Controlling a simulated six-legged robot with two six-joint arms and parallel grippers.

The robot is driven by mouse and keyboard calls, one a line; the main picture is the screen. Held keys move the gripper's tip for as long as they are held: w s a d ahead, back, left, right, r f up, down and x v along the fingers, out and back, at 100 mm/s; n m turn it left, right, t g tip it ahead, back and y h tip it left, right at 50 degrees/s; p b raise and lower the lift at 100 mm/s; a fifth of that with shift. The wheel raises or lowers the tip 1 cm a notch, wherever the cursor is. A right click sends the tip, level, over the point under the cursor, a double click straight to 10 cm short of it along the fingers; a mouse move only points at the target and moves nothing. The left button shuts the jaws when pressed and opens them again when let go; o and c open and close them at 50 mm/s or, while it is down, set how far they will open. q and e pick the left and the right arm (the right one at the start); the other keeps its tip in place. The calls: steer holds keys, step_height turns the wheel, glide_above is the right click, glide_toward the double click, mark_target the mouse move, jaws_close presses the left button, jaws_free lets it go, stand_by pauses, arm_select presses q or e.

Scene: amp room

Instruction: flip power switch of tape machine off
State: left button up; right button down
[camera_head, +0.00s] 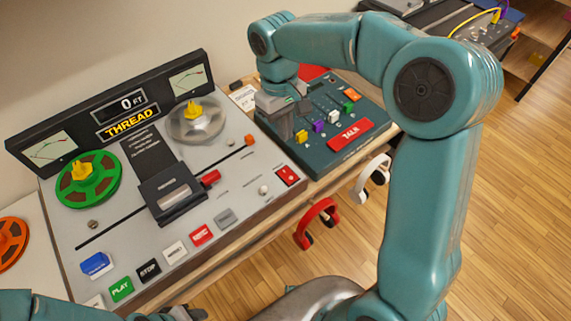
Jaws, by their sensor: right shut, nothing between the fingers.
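The tape machine (240,165) stands on the bench at left, with a green reel (88,180), a clear reel (195,122) and a display reading "0 FT" and "THREAD". A small red rocker switch (288,175) sits at its right front corner; its label and exact position are too small to read. My right gripper (284,132) is shut and empty, pointing down over the left part of the teal talk box, behind and apart from the red switch.
The teal talk box (368,152), with coloured knobs and a red TALK button (350,134), stands right of the machine. Red headphones (316,222) and white headphones (372,178) hang at the bench's front edge. An orange reel (12,242) is at far left. Wooden floor lies open at right.

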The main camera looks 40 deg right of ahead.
steer(key=s, duration=0.1)
glide_toward(292, 178)
steer(key=f, duration=0.5)
steer(key=shift+s+d+f, duration=0.1)
steer(key=shift+s+f, duration=0.25)
steer(key=shift+f, duration=0.55)
